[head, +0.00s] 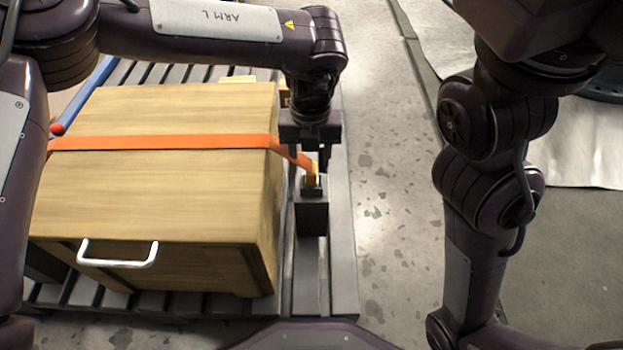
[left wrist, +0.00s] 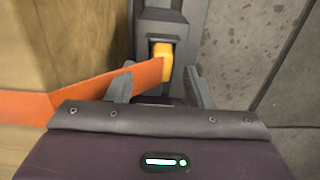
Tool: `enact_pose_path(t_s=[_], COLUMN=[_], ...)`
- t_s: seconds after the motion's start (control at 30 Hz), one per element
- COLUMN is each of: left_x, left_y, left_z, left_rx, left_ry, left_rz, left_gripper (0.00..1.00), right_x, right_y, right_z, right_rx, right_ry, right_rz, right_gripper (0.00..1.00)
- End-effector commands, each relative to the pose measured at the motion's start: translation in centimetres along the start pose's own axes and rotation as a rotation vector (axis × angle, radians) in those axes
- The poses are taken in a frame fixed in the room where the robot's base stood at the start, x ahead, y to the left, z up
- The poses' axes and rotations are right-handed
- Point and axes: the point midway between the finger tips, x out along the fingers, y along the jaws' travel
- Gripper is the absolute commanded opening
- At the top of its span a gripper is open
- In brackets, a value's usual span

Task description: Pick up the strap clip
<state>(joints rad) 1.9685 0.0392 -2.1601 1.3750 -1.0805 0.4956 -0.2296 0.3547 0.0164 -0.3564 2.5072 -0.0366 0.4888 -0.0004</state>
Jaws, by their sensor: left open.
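The strap clip (head: 314,174) is a small yellow piece at the end of the orange strap (head: 165,142). It sits at a dark bracket (head: 311,217) beside the wooden crate. In the left wrist view the clip (left wrist: 162,53) shows in the bracket's slot, just past my fingertips. My left gripper (head: 310,158) points down over the clip. Its fingers (left wrist: 158,85) are apart, one on each side of the strap's end, with nothing gripped. Part of the clip's lower end is hidden. My right arm shows at the right, but its gripper is out of view.
The wooden crate (head: 150,200) with a white handle (head: 117,263) stands left of the bracket on a grey slatted pallet (head: 343,270). A blue bar (head: 90,92) with a red end lies behind at the left. The concrete floor (head: 385,190) right of the pallet is clear.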

Motion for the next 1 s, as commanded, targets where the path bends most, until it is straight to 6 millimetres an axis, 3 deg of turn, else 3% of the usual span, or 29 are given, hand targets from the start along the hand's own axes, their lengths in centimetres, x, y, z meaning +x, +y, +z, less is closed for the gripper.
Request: enact_pose_path(t_s=[0.03,0.2,0.57,0.9,1.0], left_x=[1.4,3.5,3.9,3.9,3.9], left_y=[-0.1,-0.2,-0.2,-0.2,-0.2], left_z=[-0.2,-0.3,-0.3,-0.3,-0.3], left_rx=[0.002,0.001,0.001,0.000,0.000], left_ry=[0.000,0.001,0.001,0.002,0.001], left_rz=[0.001,0.001,0.000,0.000,-0.001], left_gripper=[0.47,0.47,0.46,0.01,0.00], right_x=[-0.4,0.1,0.7,0.7,0.7], right_y=[0.1,0.8,1.1,1.1,1.1], right_z=[-0.6,-1.6,-1.9,-1.9,-1.9], right_rx=[-0.013,-0.044,-0.055,-0.055,-0.055], right_ry=[0.017,0.046,0.052,0.052,0.052], right_rz=[0.002,0.013,0.017,0.017,0.017], right_gripper=[0.00,0.00,0.00,0.00,0.00])
